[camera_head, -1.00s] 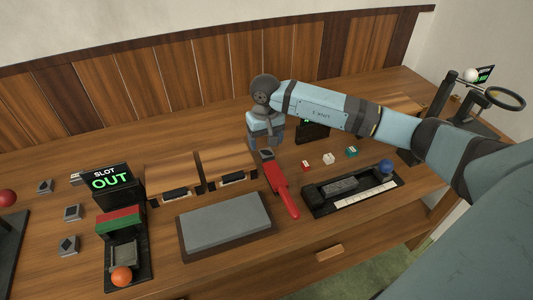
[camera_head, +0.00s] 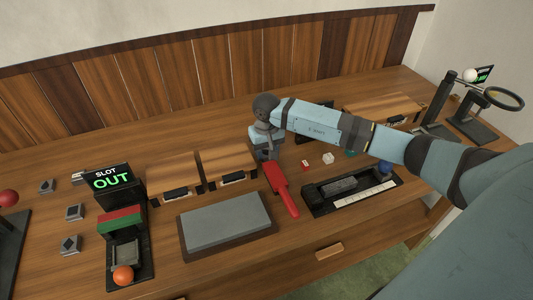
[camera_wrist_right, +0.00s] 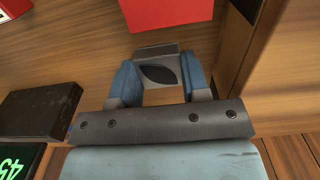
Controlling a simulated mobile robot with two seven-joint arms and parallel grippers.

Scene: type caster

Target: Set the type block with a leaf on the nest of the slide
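The type block with a leaf (camera_wrist_right: 158,72) is grey with a dark leaf mark. In the right wrist view it sits between the blue fingertips of my right gripper (camera_wrist_right: 160,80). The fingers are close to both its sides; I cannot tell whether they press on it. In the head view my right gripper (camera_head: 267,152) is low over the table behind the red tool, and hides the block. The slide with its grey square nest (camera_head: 124,254) and orange knob (camera_head: 123,275) is at the front left, below the "SLOT OUT" display (camera_head: 112,178). My left gripper is not in view.
Other grey type blocks (camera_head: 74,212) lie at the left. A grey slab (camera_head: 226,221) on a dark base lies between the slide and the red tool (camera_head: 282,190). Wooden cases (camera_head: 173,170) stand behind it. A black tray (camera_head: 353,190) is at the right.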

